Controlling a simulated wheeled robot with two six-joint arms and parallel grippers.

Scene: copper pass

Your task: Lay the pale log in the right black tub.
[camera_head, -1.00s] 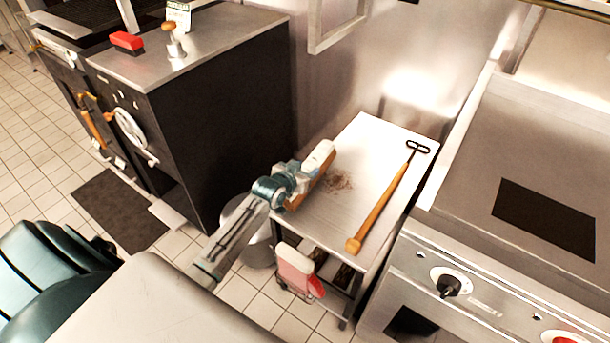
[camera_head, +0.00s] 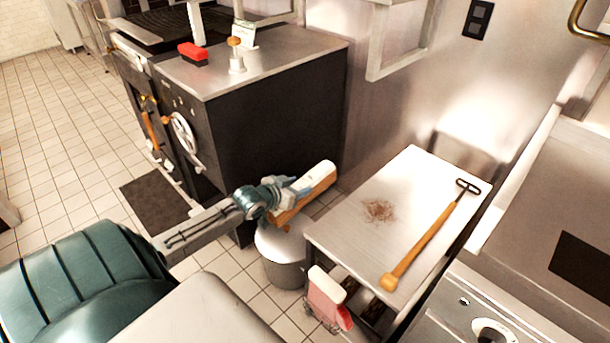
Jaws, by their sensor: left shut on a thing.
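My left gripper (camera_head: 285,194) is shut on the pale log (camera_head: 318,181). The log has a pale top and an orange-brown side, and it slants up to the right. It is held in the air in front of the black cabinet, left of the steel table, and overlaps a round bin in the picture. The right black tub cannot be made out. My right gripper is not in view.
The steel table (camera_head: 425,180) holds a long wooden-handled tool (camera_head: 425,240) and brown crumbs (camera_head: 378,210). A grey round bin (camera_head: 284,272) stands left of it. The black cabinet (camera_head: 270,135) carries a red brush (camera_head: 193,53). Tiled floor is open at left.

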